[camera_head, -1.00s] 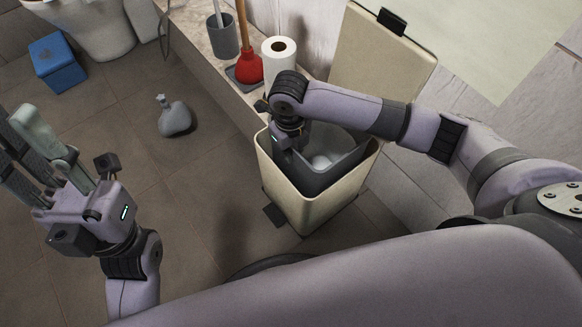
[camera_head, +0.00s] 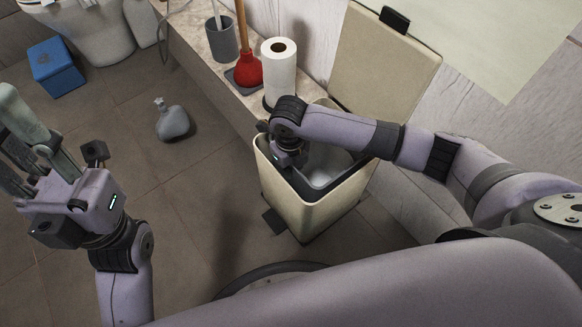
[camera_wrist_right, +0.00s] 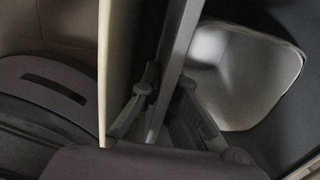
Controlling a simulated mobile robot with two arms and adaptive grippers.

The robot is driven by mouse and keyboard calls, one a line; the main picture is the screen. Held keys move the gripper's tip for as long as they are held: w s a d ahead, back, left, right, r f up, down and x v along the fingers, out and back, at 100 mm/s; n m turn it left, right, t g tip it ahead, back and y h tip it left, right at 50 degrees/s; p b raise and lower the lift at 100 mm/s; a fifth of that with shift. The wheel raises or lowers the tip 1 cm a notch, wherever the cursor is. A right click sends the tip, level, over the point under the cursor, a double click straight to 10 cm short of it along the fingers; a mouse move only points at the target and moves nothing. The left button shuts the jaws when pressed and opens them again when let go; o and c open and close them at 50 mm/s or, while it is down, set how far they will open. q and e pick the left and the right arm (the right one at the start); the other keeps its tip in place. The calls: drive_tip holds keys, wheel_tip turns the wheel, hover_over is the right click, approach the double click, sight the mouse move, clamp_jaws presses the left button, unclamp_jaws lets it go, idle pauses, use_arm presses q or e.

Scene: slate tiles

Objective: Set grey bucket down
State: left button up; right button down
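The grey bucket (camera_head: 345,179) is down inside the beige bin (camera_head: 305,208), its dark rim near the bin's top edge. A pale inside shows in it, also in the right wrist view (camera_wrist_right: 240,75). My right gripper (camera_head: 287,158) reaches into the bin at the bucket's left side. In the right wrist view its fingers (camera_wrist_right: 166,90) are on both sides of the bucket's wall and look shut on it. The bucket's bottom is hidden. My left gripper (camera_head: 18,140) is open and empty at the far left, above the floor.
The bin's lid (camera_head: 385,65) stands open behind it. A paper roll (camera_head: 281,75), a red plunger (camera_head: 247,70) and a grey brush holder (camera_head: 222,40) stand on the ledge.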

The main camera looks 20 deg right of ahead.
drive_tip(key=shift+f, duration=0.3)
drive_tip(key=c, duration=1.8)
unclamp_jaws()
